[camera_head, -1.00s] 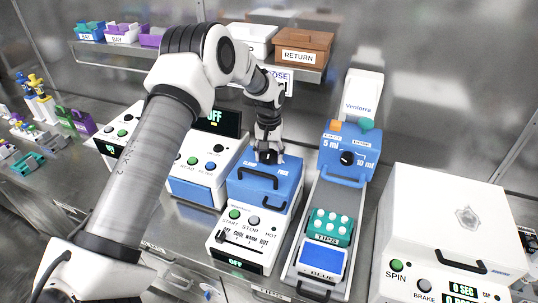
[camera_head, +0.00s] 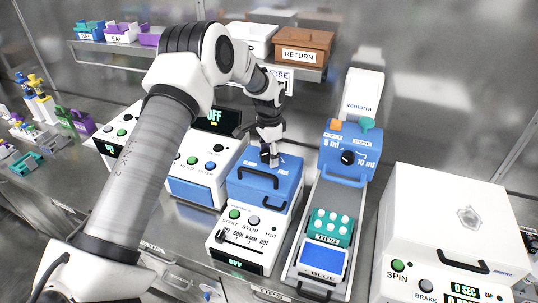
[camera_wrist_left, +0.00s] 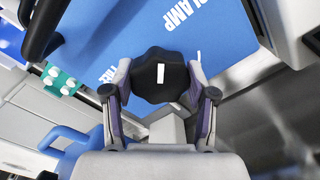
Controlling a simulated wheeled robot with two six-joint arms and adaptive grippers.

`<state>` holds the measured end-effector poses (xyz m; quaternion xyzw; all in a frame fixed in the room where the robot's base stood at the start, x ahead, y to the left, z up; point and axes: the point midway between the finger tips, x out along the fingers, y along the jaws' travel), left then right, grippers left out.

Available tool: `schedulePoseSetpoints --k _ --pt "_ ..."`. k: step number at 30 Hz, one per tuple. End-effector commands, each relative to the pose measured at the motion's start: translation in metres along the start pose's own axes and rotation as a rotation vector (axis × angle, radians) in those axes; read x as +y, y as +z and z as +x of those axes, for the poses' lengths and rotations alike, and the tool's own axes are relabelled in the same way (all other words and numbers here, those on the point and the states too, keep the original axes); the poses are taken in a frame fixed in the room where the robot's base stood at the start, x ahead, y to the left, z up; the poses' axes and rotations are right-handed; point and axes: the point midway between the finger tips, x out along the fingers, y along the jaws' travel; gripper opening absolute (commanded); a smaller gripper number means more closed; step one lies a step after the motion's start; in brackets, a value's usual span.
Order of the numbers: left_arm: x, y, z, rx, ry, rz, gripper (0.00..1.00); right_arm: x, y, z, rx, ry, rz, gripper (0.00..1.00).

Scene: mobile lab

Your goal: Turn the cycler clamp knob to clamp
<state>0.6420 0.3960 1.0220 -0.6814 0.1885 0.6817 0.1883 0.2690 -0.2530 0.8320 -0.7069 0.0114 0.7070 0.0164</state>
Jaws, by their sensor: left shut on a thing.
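The cycler (camera_head: 238,226) is a white box with a blue lid (camera_head: 290,168) and a black handle (camera_head: 258,178). Its black lobed clamp knob (camera_wrist_left: 158,76) sits on the lid and carries a white pointer mark. In the left wrist view the lid (camera_wrist_left: 150,28) shows the word CLAMP and part of another word. My left gripper (camera_head: 270,158) points down at the knob. In the wrist view its two fingers (camera_wrist_left: 160,92) are shut on the knob's sides. In the head view the knob is mostly hidden by the gripper. My right gripper is not in view.
A pipetting unit with a blue head (camera_head: 345,150) and a teal tip rack (camera_head: 331,226) stands right of the cycler. A white centrifuge (camera_head: 450,215) is farther right. A white reader (camera_head: 212,165) stands left. A shelf with a brown RETURN bin (camera_head: 303,48) is behind.

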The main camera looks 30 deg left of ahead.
Motion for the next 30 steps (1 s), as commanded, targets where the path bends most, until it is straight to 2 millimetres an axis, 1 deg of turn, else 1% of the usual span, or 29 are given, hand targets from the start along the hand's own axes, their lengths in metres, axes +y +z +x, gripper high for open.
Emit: schedulePoseSetpoints --k 9,18,24,30 --pt "-0.0014 -0.0015 -0.0019 0.005 -0.005 0.299 0.22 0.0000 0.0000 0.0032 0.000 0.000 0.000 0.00" --pt "-0.0014 -0.0015 -0.0020 0.004 -0.006 0.555 0.22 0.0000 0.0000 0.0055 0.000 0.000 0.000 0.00" --pt "-0.0013 -0.0015 -0.0021 0.004 -0.006 0.672 0.22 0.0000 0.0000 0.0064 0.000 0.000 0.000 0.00" --pt "-0.0013 -0.0015 -0.0022 0.003 -0.006 0.737 0.22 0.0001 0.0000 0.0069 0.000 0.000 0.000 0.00"
